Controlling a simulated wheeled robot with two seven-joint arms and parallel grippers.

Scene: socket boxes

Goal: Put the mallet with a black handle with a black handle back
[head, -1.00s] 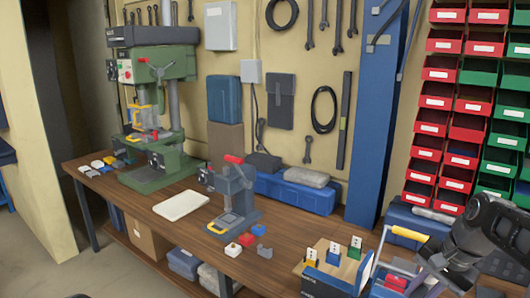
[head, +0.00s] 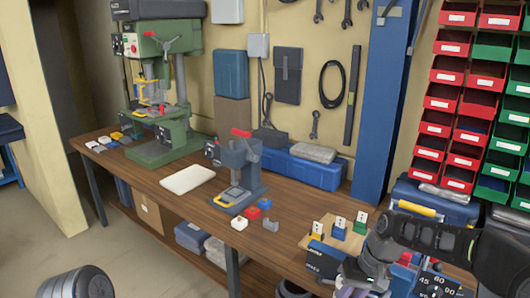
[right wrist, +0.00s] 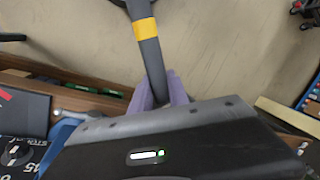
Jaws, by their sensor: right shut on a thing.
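The mallet (right wrist: 150,55) shows in the right wrist view as a dark handle with a yellow band, leading up to a dark end cut off by the top edge. My right gripper (right wrist: 164,88) is shut on this handle, with its purple-grey fingers on both sides. Bare floor lies behind the mallet. In the head view my right arm reaches in from the right over the bench front, with its wrist low at the bottom edge. The mallet cannot be made out there. My left gripper is not in view.
The wooden bench (head: 290,228) holds a green drill press (head: 165,100), a small grey press (head: 240,170), a white tray (head: 188,179) and coloured blocks. Several tagged blocks (head: 339,230) stand near my right arm. A blue pillar (head: 385,100) and red and green bins (head: 448,90) stand behind.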

